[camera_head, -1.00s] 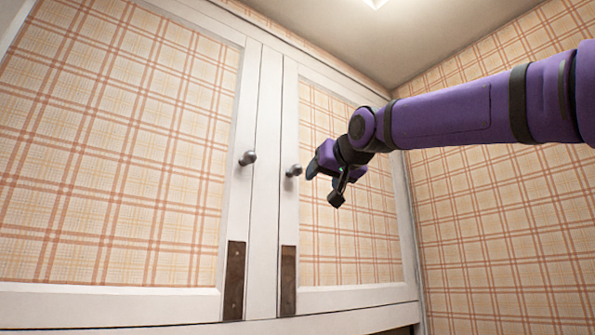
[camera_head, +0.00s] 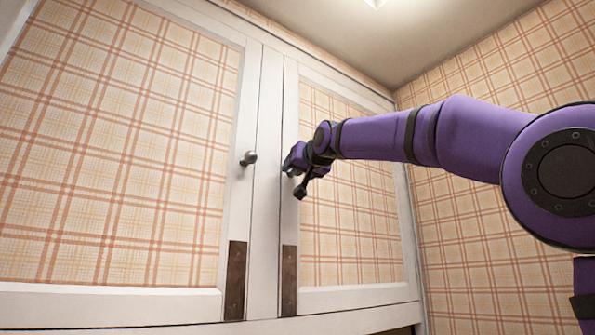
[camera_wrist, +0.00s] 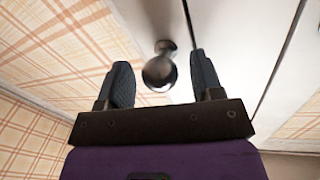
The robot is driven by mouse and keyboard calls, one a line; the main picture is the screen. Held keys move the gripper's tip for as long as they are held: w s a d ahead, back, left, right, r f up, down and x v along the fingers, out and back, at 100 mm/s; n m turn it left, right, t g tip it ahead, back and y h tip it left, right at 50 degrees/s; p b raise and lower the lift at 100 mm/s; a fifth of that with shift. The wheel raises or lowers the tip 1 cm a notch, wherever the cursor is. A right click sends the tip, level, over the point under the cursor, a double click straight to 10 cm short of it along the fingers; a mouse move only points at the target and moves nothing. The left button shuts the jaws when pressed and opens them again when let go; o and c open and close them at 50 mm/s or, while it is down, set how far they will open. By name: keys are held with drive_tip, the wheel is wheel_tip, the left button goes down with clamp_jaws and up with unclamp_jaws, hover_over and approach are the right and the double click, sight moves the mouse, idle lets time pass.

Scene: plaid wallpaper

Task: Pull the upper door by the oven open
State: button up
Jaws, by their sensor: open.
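The right upper cabinet door (camera_head: 350,220) has a white frame and a plaid panel, and looks closed. Its round metal knob shows in the wrist view (camera_wrist: 160,70), between the two dark fingers of my gripper (camera_wrist: 163,82). The fingers are open on either side of the knob, with a gap on each side. In the head view my gripper (camera_head: 291,170) is at the door's left edge and hides that knob. The left upper door (camera_head: 110,150) also looks closed, with its own knob (camera_head: 248,158). No oven is in view.
Dark metal plates (camera_head: 235,280) sit low on both door frames near the centre seam. A plaid wall (camera_head: 480,240) stands close on the right, and the ceiling (camera_head: 370,45) is above. The space before the left door is clear.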

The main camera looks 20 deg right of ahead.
drive_tip(key=shift+w, duration=0.45)
